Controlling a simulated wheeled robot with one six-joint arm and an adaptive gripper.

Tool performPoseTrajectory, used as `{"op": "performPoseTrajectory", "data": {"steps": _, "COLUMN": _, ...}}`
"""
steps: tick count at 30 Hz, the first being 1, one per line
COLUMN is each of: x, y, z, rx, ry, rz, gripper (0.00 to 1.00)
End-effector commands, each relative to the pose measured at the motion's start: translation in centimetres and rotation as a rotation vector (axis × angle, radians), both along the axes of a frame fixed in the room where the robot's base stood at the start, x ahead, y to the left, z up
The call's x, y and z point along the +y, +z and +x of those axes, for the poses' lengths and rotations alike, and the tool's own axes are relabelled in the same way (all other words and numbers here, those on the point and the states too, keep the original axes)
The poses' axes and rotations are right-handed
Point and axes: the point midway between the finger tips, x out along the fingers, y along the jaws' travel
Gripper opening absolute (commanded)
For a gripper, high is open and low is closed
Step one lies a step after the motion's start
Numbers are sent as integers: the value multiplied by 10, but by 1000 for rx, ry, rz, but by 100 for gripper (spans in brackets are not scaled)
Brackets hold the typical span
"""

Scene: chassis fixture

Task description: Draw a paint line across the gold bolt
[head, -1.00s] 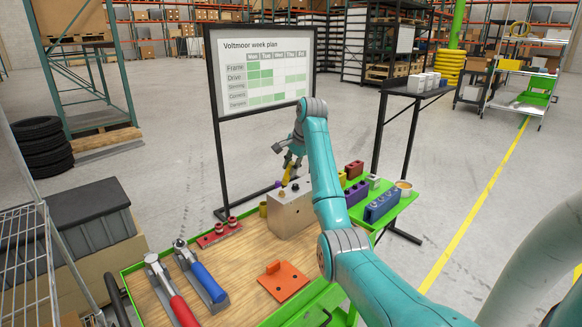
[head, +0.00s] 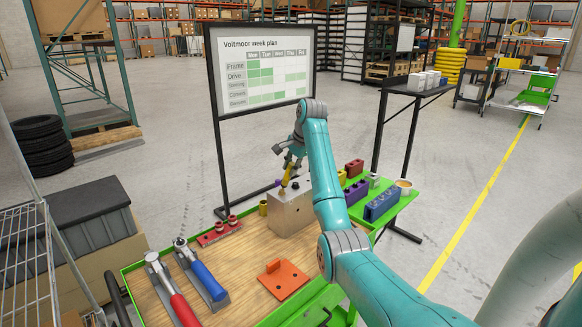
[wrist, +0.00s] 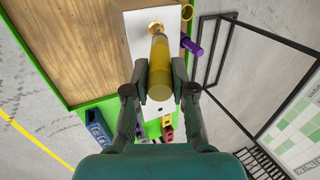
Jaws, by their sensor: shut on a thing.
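My gripper (wrist: 160,88) is shut on a yellow paint marker (wrist: 159,67), which also shows below the fingers in the head view (head: 287,176). The gold bolt (wrist: 156,27) sits on the top of a pale metal block (wrist: 137,22). In the wrist view the marker's tip overlaps the bolt's near edge; I cannot tell if they touch. In the head view the block (head: 290,214) stands on the wooden bench top under my gripper (head: 289,160), with the marker tilted and its tip close above the block's top.
On the bench are a red-handled tool (head: 172,293), a blue-handled tool (head: 205,277), an orange plate (head: 284,280) and a red rack (head: 219,233). A blue block (head: 382,204) and several small parts stand on the green shelf to the right. A whiteboard (head: 262,65) stands behind.

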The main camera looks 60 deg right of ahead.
Motion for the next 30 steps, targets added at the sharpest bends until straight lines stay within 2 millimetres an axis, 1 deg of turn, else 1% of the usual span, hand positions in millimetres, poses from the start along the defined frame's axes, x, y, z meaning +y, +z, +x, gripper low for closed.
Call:
{"op": "performPoseTrajectory", "data": {"steps": 11, "x": 1, "y": -2, "z": 0, "rx": 0, "ry": 0, "rz": 0, "gripper": 0}}
{"op": "performPoseTrajectory", "data": {"steps": 30, "x": 10, "y": -3, "z": 2, "rx": 1, "ry": 0, "rz": 1, "gripper": 0}}
